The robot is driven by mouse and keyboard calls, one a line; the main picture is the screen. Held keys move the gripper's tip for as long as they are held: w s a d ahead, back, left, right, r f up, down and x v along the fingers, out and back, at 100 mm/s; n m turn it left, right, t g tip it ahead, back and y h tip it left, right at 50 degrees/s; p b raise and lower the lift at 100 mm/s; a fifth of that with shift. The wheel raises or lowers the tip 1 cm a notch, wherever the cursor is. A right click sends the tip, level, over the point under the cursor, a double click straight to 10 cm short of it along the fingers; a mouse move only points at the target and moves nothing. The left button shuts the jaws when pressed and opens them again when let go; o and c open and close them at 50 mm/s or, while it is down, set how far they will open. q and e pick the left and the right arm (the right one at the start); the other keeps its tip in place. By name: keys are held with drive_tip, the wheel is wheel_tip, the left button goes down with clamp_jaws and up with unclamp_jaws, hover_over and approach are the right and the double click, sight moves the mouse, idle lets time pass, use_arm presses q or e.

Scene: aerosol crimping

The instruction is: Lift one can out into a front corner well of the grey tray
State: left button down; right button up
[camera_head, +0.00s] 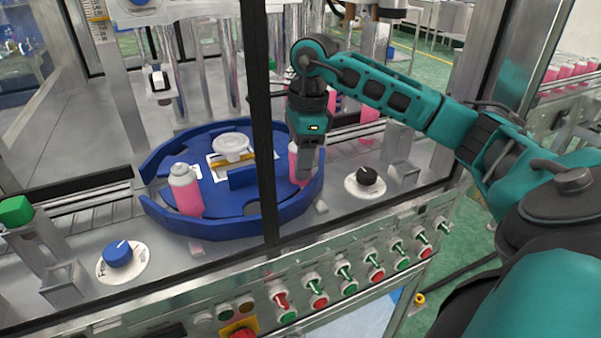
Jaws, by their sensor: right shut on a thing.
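A pink can with a silver-white top (186,190) stands in a slot at the front left of the blue round turntable (230,222). A second pink can (294,163) stands at the turntable's right side, partly hidden by my right gripper. My right gripper (305,172) reaches down from above and is shut on this second can. The can looks upright and still at the turntable's level; I cannot tell whether it is raised. My left gripper is not in view. I see no grey tray in this view.
A black frame post (262,130) stands in front of the turntable, left of my right gripper. A control panel with several knobs (345,270) runs along the front. A black knob (367,176) and a blue knob (118,253) flank the turntable. More pink cans (566,72) stand far right.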

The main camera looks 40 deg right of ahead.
drive_tip(key=shift+c, duration=0.8)
wheel_tip(320, 180, up, 13)
drive_tip(key=shift+f+p, duration=0.15)
drive_tip(key=shift+p, duration=0.85)
drive_tip(key=shift+r, duration=0.25)
wheel_tip(320, 180, up, 7)
drive_tip(key=shift+f, duration=0.15)
